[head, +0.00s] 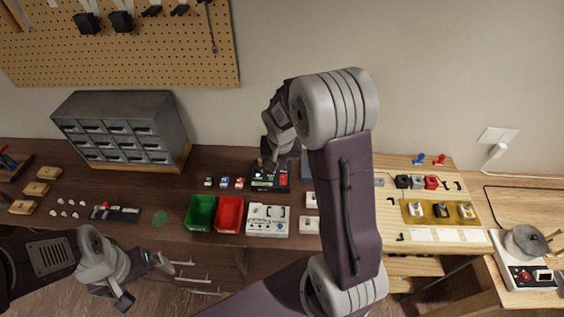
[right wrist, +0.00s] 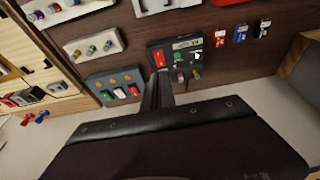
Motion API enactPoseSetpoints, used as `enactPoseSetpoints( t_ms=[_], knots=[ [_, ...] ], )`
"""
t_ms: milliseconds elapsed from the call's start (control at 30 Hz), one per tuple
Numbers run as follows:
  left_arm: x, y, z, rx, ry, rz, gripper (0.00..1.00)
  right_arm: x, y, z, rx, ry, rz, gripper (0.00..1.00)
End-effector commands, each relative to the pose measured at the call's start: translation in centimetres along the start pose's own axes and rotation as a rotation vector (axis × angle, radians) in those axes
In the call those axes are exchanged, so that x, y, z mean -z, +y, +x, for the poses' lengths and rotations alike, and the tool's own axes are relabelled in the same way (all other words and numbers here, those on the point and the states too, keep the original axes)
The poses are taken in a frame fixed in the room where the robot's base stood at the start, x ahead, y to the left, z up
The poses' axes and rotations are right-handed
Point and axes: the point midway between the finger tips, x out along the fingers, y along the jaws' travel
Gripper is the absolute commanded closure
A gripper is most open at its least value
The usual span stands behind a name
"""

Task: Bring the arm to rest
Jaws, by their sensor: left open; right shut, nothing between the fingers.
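My right arm reaches up across the middle of the head view and bends back toward the bench. Its gripper (head: 273,158) is shut and empty, over or beside a small dark box (head: 270,178) with a red part. In the right wrist view the shut fingers (right wrist: 160,78) point at the edge of that dark box (right wrist: 178,56), which has a red part, a green part and a light label. I cannot tell whether they touch it. My left gripper (head: 145,282) is open and empty, low at the left, in front of the bench edge.
Green (head: 200,212) and red (head: 230,214) bins and a white box (head: 268,220) stand near the front edge. A grey drawer cabinet (head: 120,128) stands at the back left. A yellow tray (head: 440,211) lies right. A grey block with knobs (right wrist: 113,86) is beside the dark box.

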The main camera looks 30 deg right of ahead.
Motion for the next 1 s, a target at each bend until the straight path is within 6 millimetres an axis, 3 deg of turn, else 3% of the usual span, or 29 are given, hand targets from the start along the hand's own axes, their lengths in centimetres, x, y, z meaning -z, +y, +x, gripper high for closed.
enactPoseSetpoints(
  t_ms=[600,700,767,833,900,1000],
  knots=[
    [0.0,0.0,0.1,0.000,0.000,0.000,0.00,-0.1,0.0,-0.7,0.000,-0.001,0.000,1.00],
    [0.0,0.0,0.4,0.000,0.000,0.000,0.00,0.0,-1.4,-1.9,0.024,0.032,-0.028,1.00],
    [-0.1,0.0,0.8,0.000,0.000,0.000,0.00,-2.4,-2.1,-3.1,0.047,0.028,-0.050,1.00],
    [-0.1,0.0,1.2,0.000,0.000,0.000,0.00,-7.0,-2.1,-3.9,0.069,-0.019,-0.117,1.00],
    [-0.1,0.0,1.3,0.000,0.000,0.000,0.00,-11.4,-1.5,-4.2,0.086,-0.073,-0.213,1.00],
    [-0.1,0.0,1.3,0.000,0.000,0.000,0.00,-16.5,0.0,-4.1,0.102,-0.153,-0.352,1.00]
  ],
)
